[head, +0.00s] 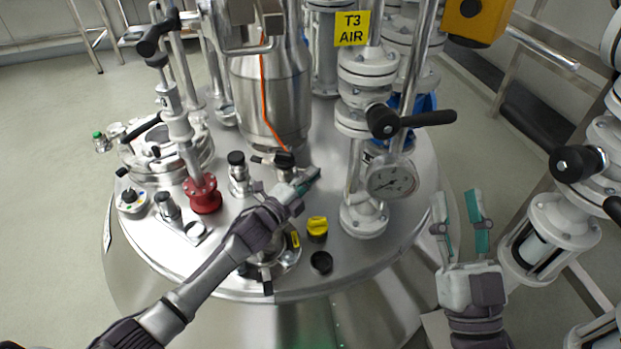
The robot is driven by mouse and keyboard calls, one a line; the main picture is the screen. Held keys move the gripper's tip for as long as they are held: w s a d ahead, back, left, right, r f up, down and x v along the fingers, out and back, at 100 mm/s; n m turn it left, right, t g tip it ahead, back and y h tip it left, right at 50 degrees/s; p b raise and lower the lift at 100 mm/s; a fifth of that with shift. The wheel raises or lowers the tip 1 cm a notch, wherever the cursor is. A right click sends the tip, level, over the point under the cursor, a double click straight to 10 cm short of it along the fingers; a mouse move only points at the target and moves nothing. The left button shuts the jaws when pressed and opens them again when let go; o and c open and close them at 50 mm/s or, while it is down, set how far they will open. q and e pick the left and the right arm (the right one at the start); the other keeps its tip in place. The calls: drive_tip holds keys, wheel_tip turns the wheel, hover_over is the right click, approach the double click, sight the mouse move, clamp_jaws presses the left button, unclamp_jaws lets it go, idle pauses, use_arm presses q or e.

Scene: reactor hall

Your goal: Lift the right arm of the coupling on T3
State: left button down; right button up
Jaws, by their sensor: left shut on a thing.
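The coupling (285,160) has a dark top and stands on the steel vessel lid near the middle of the head view. Its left arm (262,160) sticks out to the left. My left gripper (308,183) reaches in from the lower left and is shut at the coupling's right side, on what appears to be its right arm. The fingers and wrist largely hide that arm, so its angle cannot be told. My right gripper (462,220) is open and empty, right of the lid. A yellow T3 AIR sign (352,28) hangs on the pipe behind.
A pressure gauge (392,178) and a black-handled valve (385,121) stand right of the coupling. A yellow cap (317,228) and a black cap (321,262) are in front. A red-based fitting (203,196) is left.

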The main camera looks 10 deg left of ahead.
idle(0.5)
use_arm(q)
drive_tip(key=c, duration=1.5)
unclamp_jaws()
drive_tip(key=shift+a, duration=0.1)
drive_tip(key=shift+c, duration=0.2)
drive_tip(key=v, duration=1.2)
